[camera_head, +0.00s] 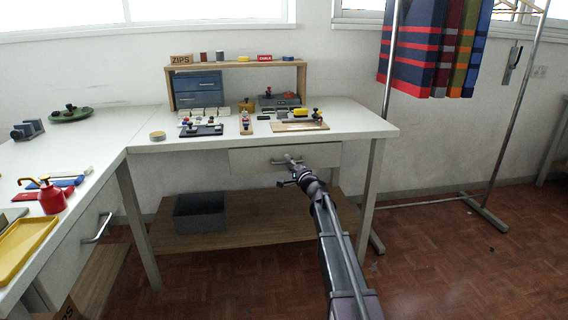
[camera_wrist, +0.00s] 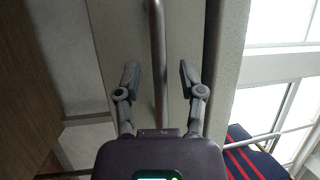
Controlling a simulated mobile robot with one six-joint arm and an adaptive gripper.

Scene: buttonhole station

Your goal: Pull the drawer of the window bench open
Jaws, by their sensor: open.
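The window bench (camera_head: 350,128) stands at the back wall with a pale drawer (camera_head: 245,163) under its top; the drawer front looks flush with the bench. A metal bar handle (camera_head: 294,160) is on the drawer front, partly covered by my gripper (camera_head: 288,172). In the wrist view the handle (camera_wrist: 157,40) runs up the picture between the two spread fingers of my gripper (camera_wrist: 158,75). The fingers are apart, with a gap on either side of the bar. The drawer front (camera_wrist: 120,30) fills the middle of that view.
A left bench (camera_head: 75,150) has its own drawer with a handle (camera_head: 98,229). A grey bin (camera_head: 200,213) sits on the low shelf (camera_head: 255,228) below the drawer. A clothes rack (camera_head: 500,140) stands to the right.

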